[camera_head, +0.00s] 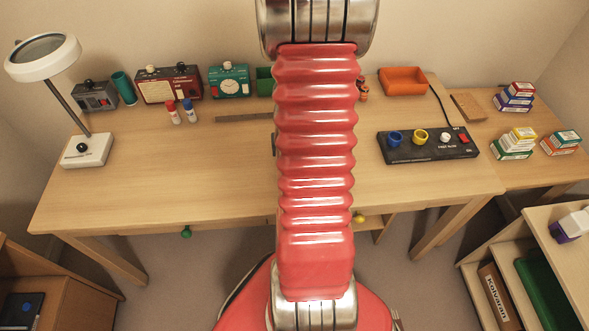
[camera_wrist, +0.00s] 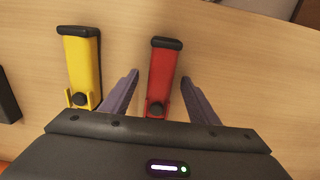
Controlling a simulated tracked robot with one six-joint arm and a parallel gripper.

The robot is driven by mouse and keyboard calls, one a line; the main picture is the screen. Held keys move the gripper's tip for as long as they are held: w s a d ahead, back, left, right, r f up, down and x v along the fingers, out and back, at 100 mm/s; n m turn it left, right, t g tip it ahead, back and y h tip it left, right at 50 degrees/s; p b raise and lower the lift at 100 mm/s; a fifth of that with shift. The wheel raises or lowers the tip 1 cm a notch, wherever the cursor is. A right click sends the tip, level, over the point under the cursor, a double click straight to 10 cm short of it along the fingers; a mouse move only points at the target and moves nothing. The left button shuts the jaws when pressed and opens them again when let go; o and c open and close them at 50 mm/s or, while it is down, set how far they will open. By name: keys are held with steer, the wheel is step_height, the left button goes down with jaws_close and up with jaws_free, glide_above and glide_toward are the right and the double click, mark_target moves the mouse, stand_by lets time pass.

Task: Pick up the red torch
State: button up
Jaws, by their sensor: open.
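The red torch (camera_wrist: 161,78) lies on a wooden surface in the wrist view, with a black end at the top and a dark round knob lower down. My gripper (camera_wrist: 160,77) is open, its two grey fingers to the left and right of the torch with a gap on each side. Nothing is held. The lower end of the torch is hidden behind my gripper body. How high the fingers are above the surface I cannot tell. In the head view I see neither the torch nor my gripper.
A similar yellow torch (camera_wrist: 81,68) lies left of the left finger, and a black object (camera_wrist: 7,103) is at the left edge. The head view shows a desk (camera_head: 200,190) with a magnifier lamp (camera_head: 85,148), a black control box (camera_head: 428,147) and an orange tray (camera_head: 403,82).

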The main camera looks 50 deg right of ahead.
steer(key=shift+c, duration=0.6)
steer(key=c, duration=1.2)
steer(key=shift+o, duration=0.2)
step_height(320, 180, up, 10)
